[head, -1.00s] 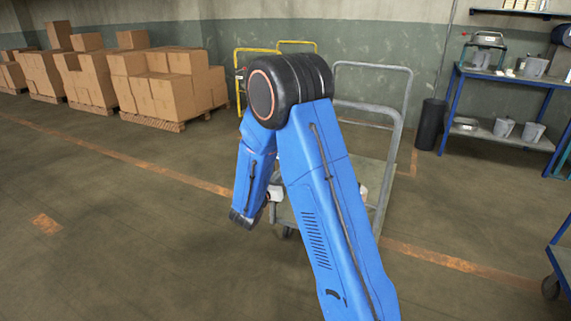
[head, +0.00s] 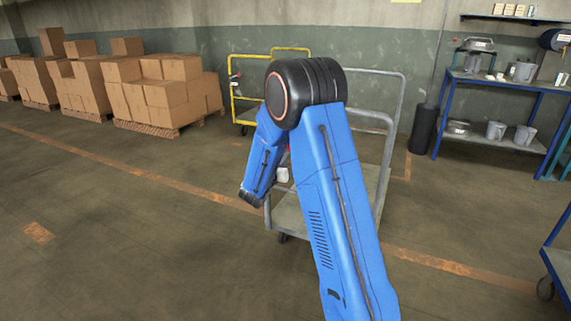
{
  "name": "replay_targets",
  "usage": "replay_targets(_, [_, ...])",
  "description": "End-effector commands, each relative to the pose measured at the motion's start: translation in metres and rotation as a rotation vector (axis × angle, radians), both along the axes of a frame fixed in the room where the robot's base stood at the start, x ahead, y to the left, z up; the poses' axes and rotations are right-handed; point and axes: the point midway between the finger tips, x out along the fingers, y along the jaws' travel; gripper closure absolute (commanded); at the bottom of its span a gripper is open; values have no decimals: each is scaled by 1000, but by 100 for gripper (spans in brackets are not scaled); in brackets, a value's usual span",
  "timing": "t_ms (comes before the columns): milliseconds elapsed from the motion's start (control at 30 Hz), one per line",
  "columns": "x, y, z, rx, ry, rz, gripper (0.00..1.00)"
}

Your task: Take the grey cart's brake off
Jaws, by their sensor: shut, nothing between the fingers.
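The grey cart (head: 292,214) stands in the middle of the head view, with a flat deck and tall tube handles at its far end and right side. My blue arm crosses in front of it and hides much of the deck. The arm bends at a black elbow, and its black wrist end hangs by the cart's left edge. My gripper's fingers do not show; they are hidden behind the arm. A small white part shows just right of the wrist, over the deck. I cannot make out the cart's brake. One dark caster shows under the near left corner.
A yellow cart (head: 236,97) stands behind on the left. Boxes on pallets (head: 160,92) line the left wall. A black bin (head: 423,129) and a blue workbench (head: 505,84) stand at the back right. Another blue cart (head: 556,256) is at the right edge. The left floor is clear.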

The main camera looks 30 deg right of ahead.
Motion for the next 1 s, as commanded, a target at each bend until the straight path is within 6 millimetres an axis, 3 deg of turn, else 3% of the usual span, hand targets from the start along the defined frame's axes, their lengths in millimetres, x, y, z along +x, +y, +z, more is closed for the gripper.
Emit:
replay_targets(567, [1,0,6,-26,33,0,100])
replay_targets(1000, [10,8,47,-222,286,-1,100])
